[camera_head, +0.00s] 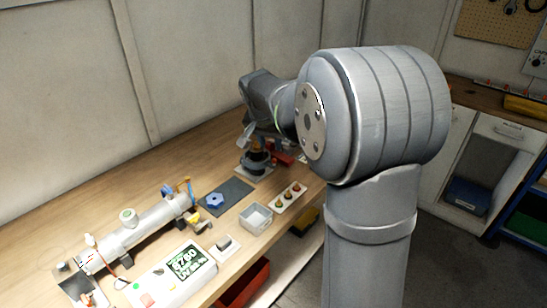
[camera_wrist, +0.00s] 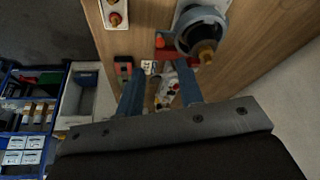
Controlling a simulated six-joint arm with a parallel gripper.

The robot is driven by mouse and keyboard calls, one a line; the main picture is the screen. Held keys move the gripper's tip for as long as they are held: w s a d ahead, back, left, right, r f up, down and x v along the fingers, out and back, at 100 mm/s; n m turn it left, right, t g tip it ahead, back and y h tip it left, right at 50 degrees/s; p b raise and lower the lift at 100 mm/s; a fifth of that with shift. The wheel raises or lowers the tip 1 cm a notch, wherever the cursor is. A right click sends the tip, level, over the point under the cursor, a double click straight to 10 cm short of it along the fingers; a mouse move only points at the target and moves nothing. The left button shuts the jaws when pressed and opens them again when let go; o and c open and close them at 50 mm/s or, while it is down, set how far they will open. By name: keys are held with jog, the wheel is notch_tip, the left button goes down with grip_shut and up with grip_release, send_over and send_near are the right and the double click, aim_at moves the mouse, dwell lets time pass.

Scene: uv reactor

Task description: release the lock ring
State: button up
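A round dark fixture with an amber centre (camera_head: 255,158) stands on a pale base plate near the back of the bench. In the wrist view a grey-blue ring (camera_wrist: 203,18) surrounds a dark body with an amber tip; it looks like the lock ring. Red parts (camera_wrist: 166,47) sit beside it. My gripper (camera_wrist: 160,80) is open, its two blue-grey fingers apart, with no object visibly held. The ring lies beyond the fingertips, toward the top right of the wrist view. In the head view my arm partly hides the gripper and fixture.
A grey cylindrical reactor (camera_head: 142,224) lies along the bench at left. A blue star-shaped knob (camera_head: 215,200) rests on a dark mat (camera_head: 238,187). Nearby are an open pale tray (camera_head: 256,218), a button panel (camera_head: 289,197) and a white box with a display (camera_head: 170,276).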

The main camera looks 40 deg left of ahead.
aim_at(274, 159)
jog(key=x, duration=0.8)
jog(key=shift+w+f, duration=0.1)
jog(key=shift+f, duration=0.2)
grip_shut()
